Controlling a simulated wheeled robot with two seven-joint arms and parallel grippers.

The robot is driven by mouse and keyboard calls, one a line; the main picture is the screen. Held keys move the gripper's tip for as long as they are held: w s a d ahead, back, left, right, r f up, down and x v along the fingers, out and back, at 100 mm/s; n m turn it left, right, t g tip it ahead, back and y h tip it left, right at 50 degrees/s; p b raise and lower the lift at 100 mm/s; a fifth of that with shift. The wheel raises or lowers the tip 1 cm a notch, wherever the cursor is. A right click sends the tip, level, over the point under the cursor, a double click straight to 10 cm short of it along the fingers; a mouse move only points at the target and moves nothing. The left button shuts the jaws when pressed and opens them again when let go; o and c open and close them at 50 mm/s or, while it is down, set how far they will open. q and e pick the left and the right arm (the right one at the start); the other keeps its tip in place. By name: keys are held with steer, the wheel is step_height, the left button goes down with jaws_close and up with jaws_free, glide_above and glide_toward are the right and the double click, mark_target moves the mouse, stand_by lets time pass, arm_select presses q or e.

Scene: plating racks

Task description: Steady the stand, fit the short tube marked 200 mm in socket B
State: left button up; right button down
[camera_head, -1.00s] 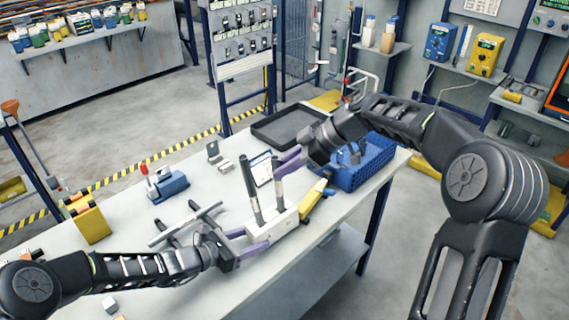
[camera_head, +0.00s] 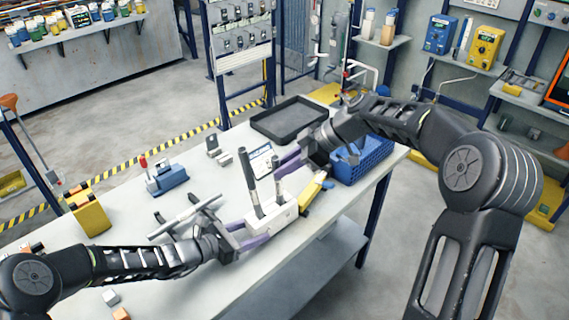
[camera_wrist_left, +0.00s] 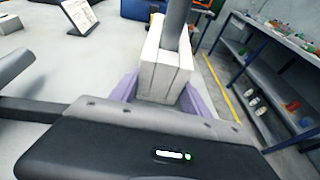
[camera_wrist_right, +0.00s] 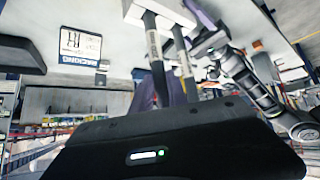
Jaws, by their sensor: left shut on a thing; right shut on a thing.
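A white stand block (camera_head: 270,222) sits on the table; it also shows in the left wrist view (camera_wrist_left: 165,72). My left gripper (camera_head: 246,234) is shut on the stand's near end, its purple fingers on both sides. Two dark grey tubes rise from the stand. My right gripper (camera_head: 283,163) is shut on the right tube (camera_head: 279,190), which is upright with its lower end at the stand's top. How deep it sits is hidden. The left tube (camera_head: 252,185) leans slightly and is free of the fingers. In the right wrist view both tubes carry labels too small to read.
A printed card on a stand (camera_head: 262,164) is close behind the tubes. A yellow tool (camera_head: 312,190) lies right of the stand. A black tray (camera_head: 288,120) and a blue crate (camera_head: 362,165) are at the back. A grey rod on supports (camera_head: 185,215) lies left of the stand.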

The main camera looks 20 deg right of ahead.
steer(key=shift+d+f, duration=0.1)
steer(key=shift+f, duration=1.35)
steer(key=c, duration=1.2)
jaws_free()
steer(key=v, duration=1.2)
arm_select(q)
steer(key=o, duration=1.7)
